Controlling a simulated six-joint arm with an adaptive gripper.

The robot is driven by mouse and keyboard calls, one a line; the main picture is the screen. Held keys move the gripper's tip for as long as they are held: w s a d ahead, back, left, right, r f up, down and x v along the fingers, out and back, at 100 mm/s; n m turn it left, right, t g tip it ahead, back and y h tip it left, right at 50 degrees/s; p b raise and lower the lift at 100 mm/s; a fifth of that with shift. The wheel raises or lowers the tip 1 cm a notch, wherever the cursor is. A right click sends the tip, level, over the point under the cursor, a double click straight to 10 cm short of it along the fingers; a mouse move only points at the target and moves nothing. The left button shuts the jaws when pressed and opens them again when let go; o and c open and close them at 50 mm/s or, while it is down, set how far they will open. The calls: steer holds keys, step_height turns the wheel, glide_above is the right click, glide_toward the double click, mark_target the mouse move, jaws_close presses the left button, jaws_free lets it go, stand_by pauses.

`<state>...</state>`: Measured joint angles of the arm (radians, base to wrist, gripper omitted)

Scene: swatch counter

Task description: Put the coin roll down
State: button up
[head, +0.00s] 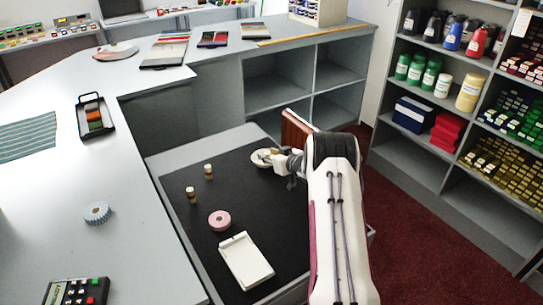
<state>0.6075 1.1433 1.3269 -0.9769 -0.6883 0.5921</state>
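My gripper (283,160) is over the far right part of the black mat (255,205), at the end of my white arm. Its fingers are small and partly hidden, so I cannot tell whether they are open or shut. A pale round thing (261,157) shows right beside the fingertips; whether it is held or lies on the mat is unclear. No coin roll can be made out for certain. Two small brown-and-white cylinders (208,171) (191,195) stand upright on the mat, apart from my gripper.
A pink ring-shaped roll (219,220) and a white tray-like pad (245,261) lie on the mat. A reddish-brown board (296,131) stands behind my wrist. The grey counter (130,185) borders the left, with a blue-white roll (97,213) and a calculator (76,291). The mat's left middle has free room.

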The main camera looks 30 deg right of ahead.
steer(key=shift+r, duration=0.1)
steer(key=shift+r, duration=0.4)
steer(key=shift+s+r, duration=0.15)
steer(key=v, duration=1.1)
steer(key=shift+s, duration=0.35)
steer(key=shift+r, duration=0.1)
